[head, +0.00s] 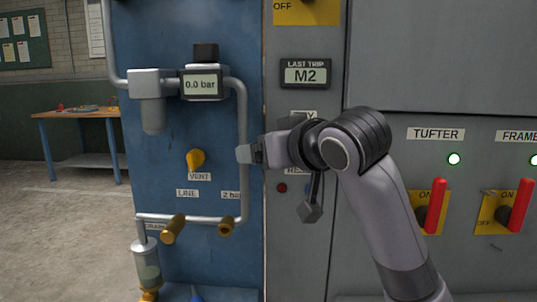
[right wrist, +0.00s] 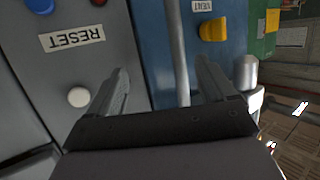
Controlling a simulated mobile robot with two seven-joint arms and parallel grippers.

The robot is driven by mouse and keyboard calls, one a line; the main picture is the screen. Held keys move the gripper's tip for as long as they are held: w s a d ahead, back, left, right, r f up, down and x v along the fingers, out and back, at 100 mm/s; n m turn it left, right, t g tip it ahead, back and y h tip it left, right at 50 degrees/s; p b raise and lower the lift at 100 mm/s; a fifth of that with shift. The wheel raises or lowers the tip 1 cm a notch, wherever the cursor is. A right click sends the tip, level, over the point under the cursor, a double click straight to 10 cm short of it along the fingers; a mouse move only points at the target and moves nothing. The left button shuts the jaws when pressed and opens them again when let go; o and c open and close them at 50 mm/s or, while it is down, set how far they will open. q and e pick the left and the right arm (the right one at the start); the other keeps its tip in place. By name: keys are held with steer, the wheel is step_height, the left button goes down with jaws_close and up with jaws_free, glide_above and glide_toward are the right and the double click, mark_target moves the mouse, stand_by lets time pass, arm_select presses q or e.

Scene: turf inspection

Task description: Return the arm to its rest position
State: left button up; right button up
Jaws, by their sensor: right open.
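My right arm comes in from the lower right of the head view, bent at a dark-ringed joint, with its right gripper (head: 246,154) pointing left. It is in front of the seam between the blue panel and the grey cabinet, over the grey vertical pipe. In the right wrist view the gripper (right wrist: 162,80) is open, its two fingers wide apart. The pipe (right wrist: 177,50) shows between them, and nothing is held. Whether a finger touches the pipe cannot be told. My left gripper is in neither view.
The blue panel (head: 160,120) carries a 0.0 bar gauge (head: 202,85), a yellow vent valve (head: 195,159) and brass valves (head: 173,229). The grey cabinet (head: 440,70) has red-handled switches (head: 434,206). A RESET label (right wrist: 72,38) and white button (right wrist: 78,97) lie near one finger. Open floor (head: 60,240) is left.

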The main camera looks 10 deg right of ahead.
steer(key=s+d+f+m+g, duration=0.1)
steer(key=s+f, duration=0.1)
steer(key=f, duration=1.3)
steer(key=s+d+f+g, duration=0.1)
steer(key=d+f, duration=0.1)
steer(key=f, duration=1.3)
steer(key=s+d+f+g+h, duration=0.1)
steer(key=s+d+f, duration=0.1)
steer(key=s+f, duration=0.9)
steer(key=s+d+f+g+h, duration=0.1)
steer(key=s+d+f, duration=0.2)
steer(key=s+f, duration=0.85)
arm_select(q)
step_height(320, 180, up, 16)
steer(key=p, duration=1.5)
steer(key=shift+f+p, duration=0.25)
steer(key=shift+p, duration=0.05)
arm_select(e)
step_height(320, 180, up, 15)
steer(key=s, duration=0.1)
steer(key=shift+s+d, duration=0.15)
steer(key=shift+d, duration=0.3)
